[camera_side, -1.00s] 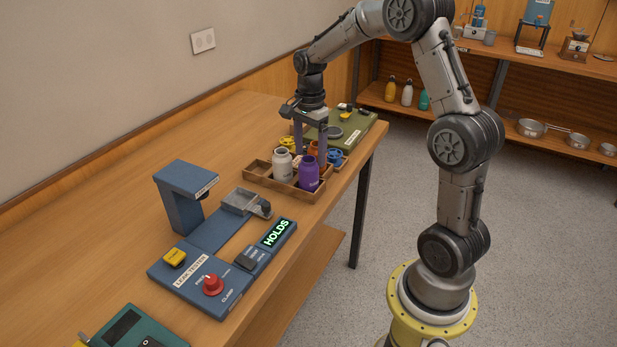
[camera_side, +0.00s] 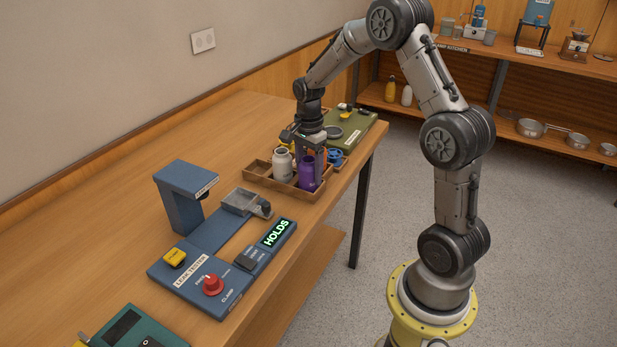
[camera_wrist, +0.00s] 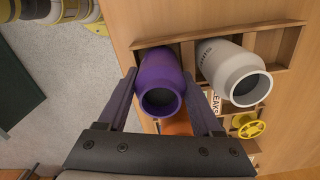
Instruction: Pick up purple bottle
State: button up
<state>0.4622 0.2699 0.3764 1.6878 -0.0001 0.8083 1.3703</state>
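The purple bottle (camera_side: 307,172) stands open-mouthed in a compartment of the wooden tray (camera_side: 262,184). It also shows in the wrist view (camera_wrist: 158,78), between the two fingers. My gripper (camera_side: 311,165) is low over the tray, with its fingers on either side of the purple bottle. In the wrist view my gripper (camera_wrist: 166,95) has its fingers spread, with the left one very near the bottle and a small gap at the right. A white bottle (camera_side: 282,164) stands in the compartment beside it.
An orange bottle (camera_wrist: 178,128) is close by, mostly hidden. A yellow handwheel part (camera_wrist: 250,126) lies in the tray. The blue leak tester (camera_side: 195,285) stands nearer the camera, its display reading HOLDS. A green mat (camera_side: 352,127) lies behind the tray.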

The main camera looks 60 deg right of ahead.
grip_shut()
jog(key=shift+r, duration=0.1)
